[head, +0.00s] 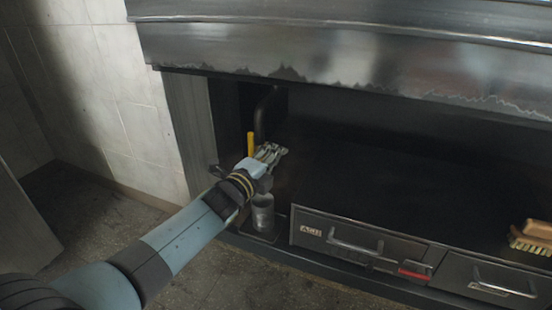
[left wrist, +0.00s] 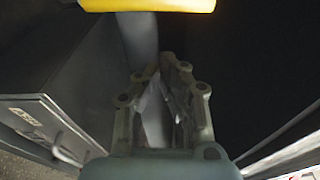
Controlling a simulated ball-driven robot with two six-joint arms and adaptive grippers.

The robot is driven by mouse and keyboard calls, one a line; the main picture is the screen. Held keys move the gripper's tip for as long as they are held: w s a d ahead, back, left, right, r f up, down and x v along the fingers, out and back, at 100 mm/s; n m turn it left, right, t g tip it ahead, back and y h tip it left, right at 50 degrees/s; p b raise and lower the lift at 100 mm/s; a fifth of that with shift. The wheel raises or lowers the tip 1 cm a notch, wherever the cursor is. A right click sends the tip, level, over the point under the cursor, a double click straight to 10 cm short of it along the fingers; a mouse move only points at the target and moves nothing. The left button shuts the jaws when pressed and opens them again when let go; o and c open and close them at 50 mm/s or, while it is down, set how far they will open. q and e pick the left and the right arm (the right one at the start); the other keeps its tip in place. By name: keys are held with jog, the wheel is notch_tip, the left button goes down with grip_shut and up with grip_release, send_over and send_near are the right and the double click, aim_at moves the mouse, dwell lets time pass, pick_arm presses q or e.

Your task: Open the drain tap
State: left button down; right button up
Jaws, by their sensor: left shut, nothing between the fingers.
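The yellow lever of the drain tap (head: 250,143) stands upright beside a dark bent pipe (head: 265,112), in the recess at the left under the grill. In the left wrist view the yellow lever (left wrist: 147,5) crosses the top edge, beyond my fingertips. My left gripper (head: 275,151) is shut and empty, just right of the lever in the head view. In the left wrist view its fingers (left wrist: 168,75) are close together. The tap's body is mostly hidden behind my wrist. My right gripper is out of view.
A metal cup (head: 263,212) stands below my left wrist. A drawer unit (head: 318,232) with metal handles and a red grip (head: 414,274) is to the right. A wooden brush (head: 533,235) lies at the far right. The steel hood (head: 330,45) overhangs the recess.

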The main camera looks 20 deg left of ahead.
pick_arm(q)
jog(key=s+a+p, duration=0.2)
jog(key=s, duration=0.8)
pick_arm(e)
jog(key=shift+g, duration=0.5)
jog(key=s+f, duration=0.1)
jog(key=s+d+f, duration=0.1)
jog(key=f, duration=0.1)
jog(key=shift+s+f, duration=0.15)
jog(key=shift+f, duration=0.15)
